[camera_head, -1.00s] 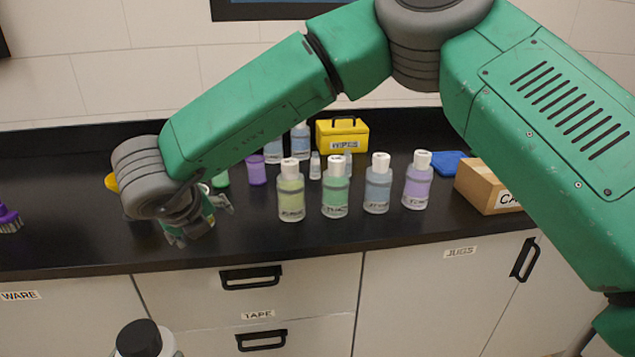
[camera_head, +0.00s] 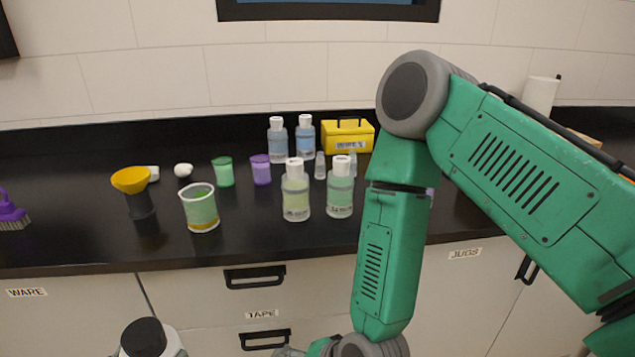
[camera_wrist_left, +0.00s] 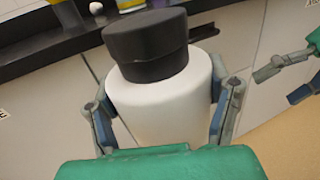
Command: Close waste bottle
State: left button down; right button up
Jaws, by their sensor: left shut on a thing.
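The waste bottle (camera_wrist_left: 165,112), white with a wide black cap (camera_wrist_left: 147,45) on its top, is upright between the fingers of my left gripper (camera_wrist_left: 162,98) in the left wrist view. The gripper is shut on the bottle's body. In the head view the black cap (camera_head: 143,337) shows at the bottom left edge; most of the bottle is cut off. Whether the cap is screwed tight cannot be told. My right gripper (camera_wrist_left: 279,86) is at the right of the wrist view, apart from the bottle, its two fingers spread and empty. In the head view it is mostly below the bottom edge.
A yellow funnel (camera_head: 131,180) on a dark holder, a green-filled beaker (camera_head: 201,210), small cups and several white-capped bottles stand on the black bench (camera_head: 90,236). A yellow box (camera_head: 347,137) is at the back. My right arm covers the right side.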

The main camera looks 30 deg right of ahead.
pick_arm(q)
jog(key=shift+r, duration=0.15)
pick_arm(e)
jog(key=s+d+f+n+g+h, duration=0.2)
jog(key=s+d+n, duration=0.3)
jog(key=s, duration=0.4)
jog(key=s+d+f+n+g+h, duration=0.2)
jog(key=s+d+f+n+g, duration=0.1)
jog(key=s+d, duration=0.5)
jog(key=s+f+n, duration=0.1)
jog(key=n, duration=0.1)
jog(key=shift+f+n+g, duration=0.2)
jog(key=shift+n+g, duration=0.1)
jog(key=shift+n, duration=0.1)
pick_arm(q)
jog(key=shift+a, duration=0.1)
pick_arm(e)
jog(key=shift+d, duration=0.1)
